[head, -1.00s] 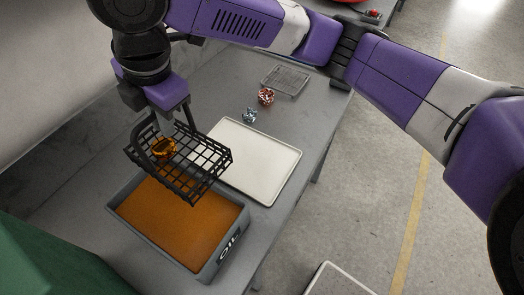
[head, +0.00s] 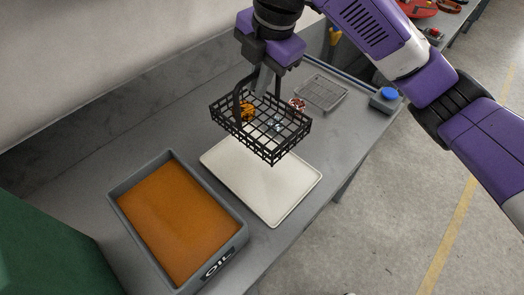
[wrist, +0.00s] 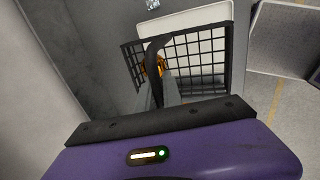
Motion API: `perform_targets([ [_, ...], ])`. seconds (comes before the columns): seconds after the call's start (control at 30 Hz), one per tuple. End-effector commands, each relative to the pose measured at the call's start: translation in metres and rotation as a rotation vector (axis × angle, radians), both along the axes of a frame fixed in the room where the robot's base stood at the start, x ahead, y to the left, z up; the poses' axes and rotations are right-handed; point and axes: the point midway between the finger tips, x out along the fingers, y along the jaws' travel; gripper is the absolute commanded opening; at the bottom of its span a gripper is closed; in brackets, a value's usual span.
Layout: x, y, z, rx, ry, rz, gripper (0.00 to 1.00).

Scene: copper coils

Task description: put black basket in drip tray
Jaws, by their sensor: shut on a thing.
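The black basket (head: 283,152) is a wire mesh basket with an upright handle, hanging in the air in the head view. An orange-copper coil (head: 246,111) sits inside it. My gripper (head: 262,88) is shut on the basket's handle. The white, shallow, empty tray, which I take as the drip tray (head: 255,190), lies on the bench below the basket, whose mesh overlaps its far part in the picture. In the wrist view the basket (wrist: 205,65) hangs beyond my fingers, with the white tray (wrist: 215,18) partly hidden behind it.
A grey bin of orange oil (head: 170,215) marked OIL stands left of the white tray. A wire rack (head: 320,93) and a blue button (head: 388,94) are farther back.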

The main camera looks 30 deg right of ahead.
Motion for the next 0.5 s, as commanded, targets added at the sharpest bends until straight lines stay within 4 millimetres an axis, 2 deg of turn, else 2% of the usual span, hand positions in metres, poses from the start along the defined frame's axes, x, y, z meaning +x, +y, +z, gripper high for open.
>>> perform_targets([
  [0.03, -0.001, 0.001, -0.014, 0.004, 0.005, 0.000, 0.00],
  [0.3, -0.001, 0.000, -0.079, 0.001, 0.004, -0.001, 0.00],
  [0.5, -0.001, 0.000, -0.120, 0.000, 0.003, -0.002, 0.00],
])
